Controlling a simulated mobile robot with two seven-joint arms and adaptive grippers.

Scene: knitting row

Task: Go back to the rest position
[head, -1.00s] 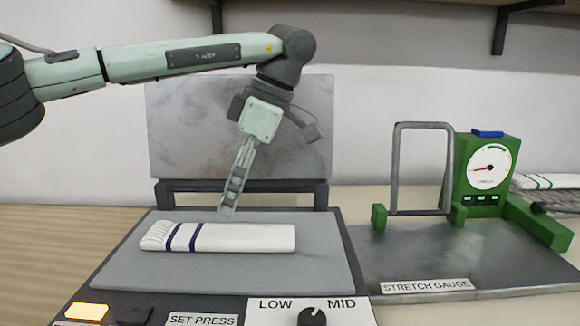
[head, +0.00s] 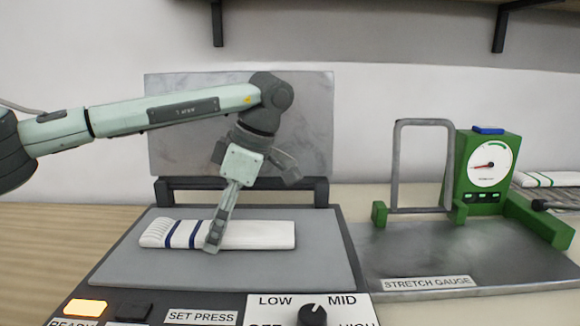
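My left arm comes in from the left, and my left gripper (head: 212,248) points down over the set press (head: 310,262). Its fingertips overlap a white sock with blue stripes (head: 262,236) lying flat on the press's grey plate. I cannot tell whether they touch the sock. The fingers are seen edge-on, so their opening does not show. My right gripper is not in view.
The press's raised metal lid (head: 165,120) stands behind my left gripper. To the right is the green stretch gauge (head: 483,200) with a dial and a grey metal frame (head: 396,165). A green-striped sock (head: 550,180) lies at far right. A shelf is overhead.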

